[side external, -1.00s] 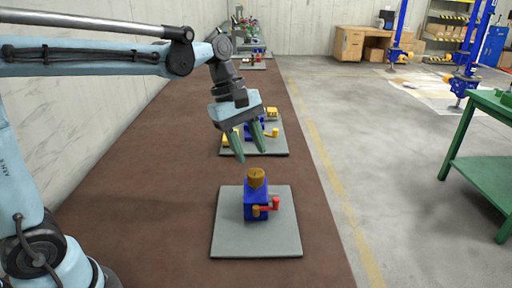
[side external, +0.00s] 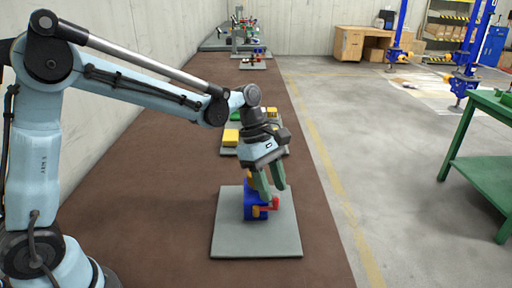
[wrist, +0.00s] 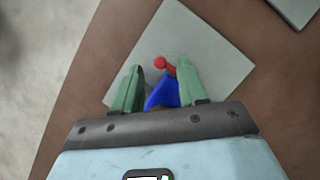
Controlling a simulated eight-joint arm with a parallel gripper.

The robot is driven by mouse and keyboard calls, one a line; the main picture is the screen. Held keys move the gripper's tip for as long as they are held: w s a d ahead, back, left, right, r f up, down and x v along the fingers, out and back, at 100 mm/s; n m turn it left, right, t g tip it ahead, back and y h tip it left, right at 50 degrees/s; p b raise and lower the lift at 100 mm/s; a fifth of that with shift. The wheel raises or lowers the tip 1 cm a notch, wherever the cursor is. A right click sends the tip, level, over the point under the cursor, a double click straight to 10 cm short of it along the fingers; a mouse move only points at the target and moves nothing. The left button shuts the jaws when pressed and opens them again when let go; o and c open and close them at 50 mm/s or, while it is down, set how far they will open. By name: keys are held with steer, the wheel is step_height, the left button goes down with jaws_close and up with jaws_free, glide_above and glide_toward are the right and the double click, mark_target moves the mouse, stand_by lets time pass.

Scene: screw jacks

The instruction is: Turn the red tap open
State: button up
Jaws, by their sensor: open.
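The red tap handle (side external: 270,206) sticks out from the front of a blue screw jack (side external: 250,205) that stands on a grey plate (side external: 256,241). A wooden-brown cap (side external: 250,177) on the jack is partly hidden behind my gripper. My gripper (side external: 272,194) points down just above the jack, with its green fingers apart. In the wrist view, the red tap (wrist: 164,65) shows between and beyond the fingertips of my gripper (wrist: 159,72), and the blue body (wrist: 163,95) lies between the fingers. I cannot tell whether the fingers touch anything.
Behind stands another grey plate with a yellow block (side external: 230,138), partly hidden by my arm. More fixtures (side external: 252,63) stand farther along the brown bench (side external: 178,190). A green table (side external: 483,170) stands to the right across the floor. The bench around the near plate is clear.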

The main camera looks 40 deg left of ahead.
steer(key=shift+x, duration=1.3)
steer(key=shift+c, duration=0.2)
jaws_close()
